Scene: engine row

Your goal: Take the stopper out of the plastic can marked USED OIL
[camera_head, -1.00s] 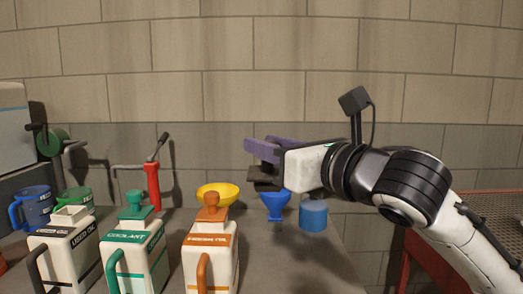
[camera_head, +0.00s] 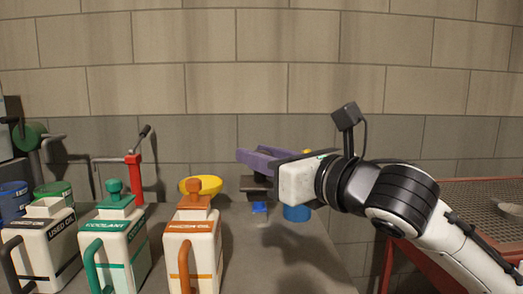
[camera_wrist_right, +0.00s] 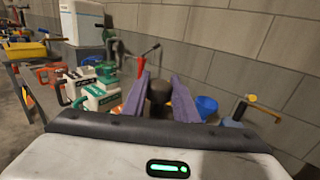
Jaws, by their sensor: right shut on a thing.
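The USED OIL can (camera_head: 45,250) is white with a black handle, at the far left of the head view. Its pale neck (camera_head: 45,207) shows no stopper on it. My right gripper (camera_head: 262,160) has purple fingers and is shut on a dark stopper (camera_head: 256,187), above the bench and well to the right of the cans. In the right wrist view the dark stopper (camera_wrist_right: 158,92) sits between the fingers. My left gripper is not in view.
A green-topped COOLANT can (camera_head: 115,240) and an orange-topped can (camera_head: 193,245) stand beside it. A yellow funnel (camera_head: 203,186), a red pump (camera_head: 135,178) and a blue cylinder (camera_head: 297,213) stand behind. A red-framed perforated table (camera_head: 470,205) is at right. The bench front right is clear.

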